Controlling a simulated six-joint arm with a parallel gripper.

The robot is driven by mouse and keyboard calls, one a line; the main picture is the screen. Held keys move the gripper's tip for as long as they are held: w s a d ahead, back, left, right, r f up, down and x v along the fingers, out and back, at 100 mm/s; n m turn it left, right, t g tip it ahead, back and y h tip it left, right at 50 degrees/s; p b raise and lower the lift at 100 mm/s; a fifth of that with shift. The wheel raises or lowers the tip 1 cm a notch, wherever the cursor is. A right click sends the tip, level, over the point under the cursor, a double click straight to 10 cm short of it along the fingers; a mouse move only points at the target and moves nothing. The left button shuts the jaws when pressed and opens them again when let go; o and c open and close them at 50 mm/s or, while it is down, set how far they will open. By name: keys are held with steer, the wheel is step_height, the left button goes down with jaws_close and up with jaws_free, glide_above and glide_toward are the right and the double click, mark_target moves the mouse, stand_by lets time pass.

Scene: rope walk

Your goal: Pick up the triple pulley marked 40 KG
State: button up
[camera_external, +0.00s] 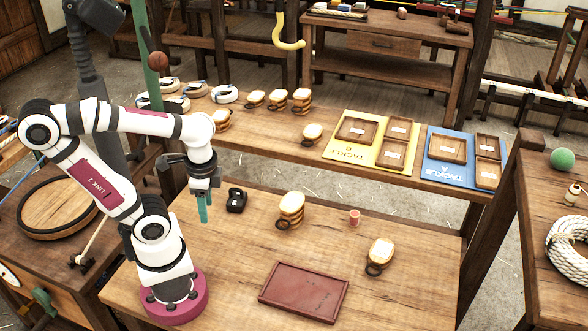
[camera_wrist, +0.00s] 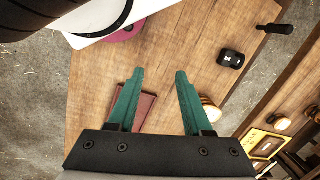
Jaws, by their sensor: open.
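A tall, stacked wooden pulley (camera_external: 291,207) with a dark ring stands on the near table, right of my gripper. It looks like a triple, but I cannot read any weight mark. A lower wooden pulley (camera_external: 380,252) with a pale label lies further right; its writing is too small to read. More wooden pulleys (camera_external: 301,99) sit on the back bench, including a stacked one, their marks unreadable. My gripper (camera_external: 203,214) hangs above the near table, left of the tall pulley, empty. In the wrist view its teal fingers (camera_wrist: 156,74) are spread apart; a pulley (camera_wrist: 210,109) shows beside the right finger.
A black block (camera_external: 236,201) lies close to my gripper. A small red cylinder (camera_external: 354,217) and a dark red tray (camera_external: 272,300) are on the near table. Yellow (camera_external: 336,160) and blue (camera_external: 437,175) boards with wooden trays lie on the back bench. A green post (camera_external: 152,70) stands behind my arm.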

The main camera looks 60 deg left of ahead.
stand_by(0.3)
steer(key=o, duration=0.8)
steer(key=w+d+f+n+t+h, duration=0.1)
steer(key=w+f+n+t, duration=0.15)
steer(key=w, duration=0.45)
steer(key=w+d+f+n+t, duration=0.2)
steer(key=w+f+n, duration=0.15)
steer(key=w, duration=0.35)
steer(key=w+d+f+n+t+h, duration=0.1)
steer(key=w+f+n+t, duration=0.1)
steer(key=w+f, duration=0.35)
steer(key=n+t+y, duration=0.3)
steer(key=n+y, duration=0.4)
steer(key=y, duration=0.1)
glide_toward(296, 200)
steer(key=x, duration=0.5)
steer(key=shift+a+r, duration=0.2)
steer(key=shift+a, duration=0.25)
steer(key=shift+s+d+f+m+t+y, duration=0.15)
steer(key=shift+s+f+m+t+y, duration=0.15)
steer(key=shift+f, duration=0.2)
steer(key=shift+s+d+f+m+t+y, duration=0.1)
steer(key=shift+s+d+f+m+t, duration=0.1)
steer(key=shift+f+m, duration=0.25)
steer(key=shift+w+a+f, duration=0.15)
steer(key=shift+a+f, duration=0.05)
steer(key=x, duration=0.7)
